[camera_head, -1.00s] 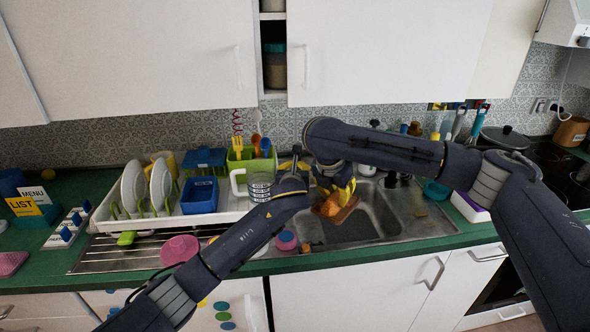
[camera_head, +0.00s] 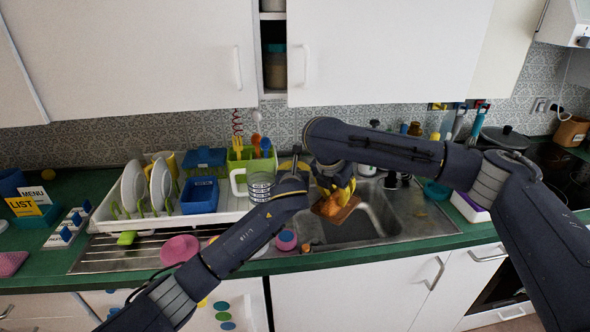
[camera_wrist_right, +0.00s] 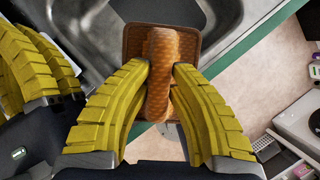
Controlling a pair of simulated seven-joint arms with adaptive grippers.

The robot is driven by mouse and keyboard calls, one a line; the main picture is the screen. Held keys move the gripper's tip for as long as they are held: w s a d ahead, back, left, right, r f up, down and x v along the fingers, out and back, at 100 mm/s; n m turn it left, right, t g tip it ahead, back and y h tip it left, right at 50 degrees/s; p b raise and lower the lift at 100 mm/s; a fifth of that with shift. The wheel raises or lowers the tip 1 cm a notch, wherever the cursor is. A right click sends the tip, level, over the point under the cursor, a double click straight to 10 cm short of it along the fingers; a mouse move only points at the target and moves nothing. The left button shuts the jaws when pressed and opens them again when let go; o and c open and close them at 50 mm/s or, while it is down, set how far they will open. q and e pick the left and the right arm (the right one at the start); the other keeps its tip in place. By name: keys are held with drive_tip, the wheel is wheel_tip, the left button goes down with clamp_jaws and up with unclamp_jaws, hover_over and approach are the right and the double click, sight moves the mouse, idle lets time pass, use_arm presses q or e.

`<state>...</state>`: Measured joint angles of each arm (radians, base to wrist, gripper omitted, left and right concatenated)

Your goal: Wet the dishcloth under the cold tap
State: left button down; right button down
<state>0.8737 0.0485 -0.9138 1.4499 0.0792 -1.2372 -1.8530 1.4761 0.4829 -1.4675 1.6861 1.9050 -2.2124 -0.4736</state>
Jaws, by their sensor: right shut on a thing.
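The orange-brown dishcloth (camera_head: 336,208) hangs from my right gripper (camera_head: 340,184) over the sink basin (camera_head: 368,222). In the right wrist view, the yellow fingers of my right gripper (camera_wrist_right: 160,75) pinch a raised fold of the dishcloth (camera_wrist_right: 186,42), and the rest spreads flat around it. My left gripper (camera_head: 297,168) is at the back left of the sink, close to the right one. Its yellow fingers also show at the left of the right wrist view (camera_wrist_right: 38,68), but their grip is unclear. The tap is largely hidden behind my arms, and no running water can be made out.
A pink sponge-like item (camera_head: 179,249) and a pink-and-blue round item (camera_head: 286,240) lie near the front edge.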

drive_tip(key=shift+r, duration=0.15)
drive_tip(key=shift+s+a+r, duration=0.2)
drive_tip(key=shift+s+r, duration=0.45)
drive_tip(key=shift+s, duration=0.15)
drive_tip(key=shift+s+a+r, duration=0.25)
drive_tip(key=shift+s+r, duration=0.35)
drive_tip(key=shift+s, duration=0.2)
drive_tip(key=shift+s+a+r, duration=0.2)
drive_tip(key=shift+s+r, duration=0.45)
drive_tip(key=shift+s, duration=0.15)
